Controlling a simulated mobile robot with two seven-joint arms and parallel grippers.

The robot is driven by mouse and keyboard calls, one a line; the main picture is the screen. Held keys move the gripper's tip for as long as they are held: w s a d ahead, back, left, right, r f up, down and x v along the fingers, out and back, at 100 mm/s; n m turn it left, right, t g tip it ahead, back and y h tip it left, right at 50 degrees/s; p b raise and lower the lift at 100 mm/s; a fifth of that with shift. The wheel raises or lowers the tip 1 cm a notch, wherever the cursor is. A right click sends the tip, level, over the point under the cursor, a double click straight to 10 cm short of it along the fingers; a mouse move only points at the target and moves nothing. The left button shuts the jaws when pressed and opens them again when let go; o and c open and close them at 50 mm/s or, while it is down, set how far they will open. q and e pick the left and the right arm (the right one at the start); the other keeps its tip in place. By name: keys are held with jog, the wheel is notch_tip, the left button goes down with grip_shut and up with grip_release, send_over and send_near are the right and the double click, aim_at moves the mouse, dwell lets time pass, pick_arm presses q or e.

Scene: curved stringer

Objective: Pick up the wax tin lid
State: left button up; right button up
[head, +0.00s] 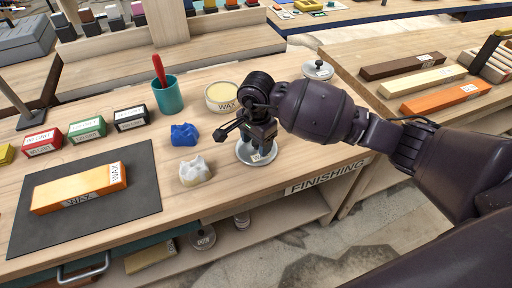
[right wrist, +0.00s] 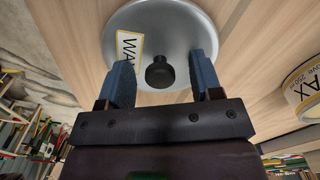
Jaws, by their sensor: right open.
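The wax tin lid (head: 257,155) is a round silver disc with a black knob and a WAX label. It lies on the wooden bench near the front edge, partly hidden by my right gripper in the head view. My right gripper (head: 256,140) is directly above it. In the right wrist view the lid (right wrist: 185,30) shows large, its black knob (right wrist: 160,73) between the open blue fingers (right wrist: 165,82), with a gap on each side. The open wax tin (head: 222,97) stands behind the lid, and its side also shows in the right wrist view (right wrist: 307,90). My left gripper is not in view.
Blue (head: 185,134) and white (head: 195,171) lumps lie left of the lid. A teal cup (head: 168,96) with a red-handled tool stands behind them. Another knobbed lid (head: 318,69) lies at the right.

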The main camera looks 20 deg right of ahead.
jog(key=shift+c, duration=0.2)
jog(key=c, duration=1)
jog(key=shift+o, duration=0.2)
